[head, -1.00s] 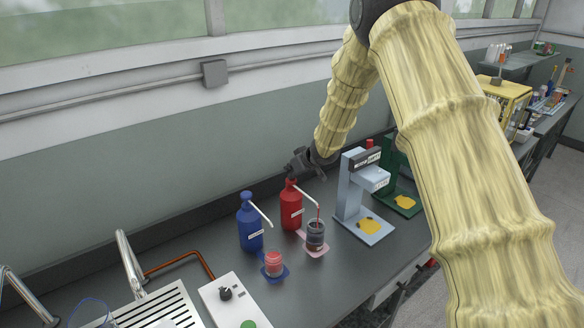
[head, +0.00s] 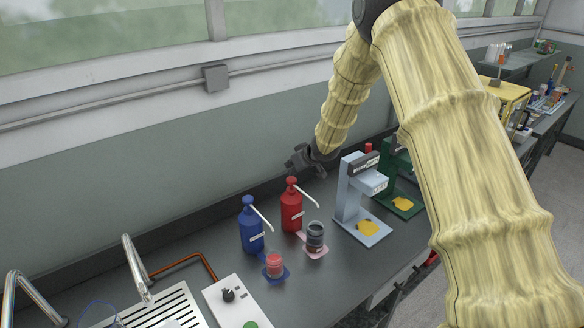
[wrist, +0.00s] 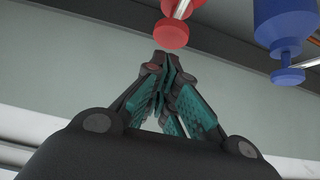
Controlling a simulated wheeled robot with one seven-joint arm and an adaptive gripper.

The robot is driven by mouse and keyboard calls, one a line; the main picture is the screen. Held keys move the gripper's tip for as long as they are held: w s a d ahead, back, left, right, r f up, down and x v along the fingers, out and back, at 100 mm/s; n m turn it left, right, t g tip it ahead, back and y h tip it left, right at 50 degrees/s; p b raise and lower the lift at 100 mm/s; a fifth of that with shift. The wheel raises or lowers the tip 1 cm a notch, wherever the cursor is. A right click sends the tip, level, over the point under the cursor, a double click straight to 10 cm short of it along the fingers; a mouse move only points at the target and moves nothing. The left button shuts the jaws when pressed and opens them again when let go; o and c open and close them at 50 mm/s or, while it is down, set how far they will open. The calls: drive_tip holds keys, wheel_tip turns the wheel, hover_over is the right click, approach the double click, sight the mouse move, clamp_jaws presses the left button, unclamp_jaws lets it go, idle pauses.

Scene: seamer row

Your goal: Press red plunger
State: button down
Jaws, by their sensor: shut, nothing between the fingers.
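The red dispenser bottle (head: 291,212) stands upright on the bench, with its red plunger (head: 291,181) on top and a pale spout pointing right. My gripper (head: 294,164) is shut and empty, just above and behind the plunger in the head view. In the wrist view the shut fingertips (wrist: 163,62) point at the round red plunger head (wrist: 170,33), with a small apparent gap. A jar with dark contents (head: 315,236) stands on a pink pad below the red spout.
A blue dispenser bottle (head: 251,228) stands close on the left, its blue plunger also in the wrist view (wrist: 288,76). A jar with red contents (head: 275,265) is on a blue pad. A light-blue stand (head: 349,190) and a green stand (head: 397,160) are on the right. The wall is behind.

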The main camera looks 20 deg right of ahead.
drive_tip(key=shift+s+d+r+b, duration=0.15)
drive_tip(key=shift+s+r+b, duration=0.25)
drive_tip(key=shift+r, duration=0.2)
drive_tip(key=b+v, duration=0.1)
drive_tip(key=v, duration=0.7)
drive_tip(key=shift+s+r, duration=0.25)
drive_tip(key=shift+r, duration=0.05)
drive_tip(key=shift+d, duration=0.15)
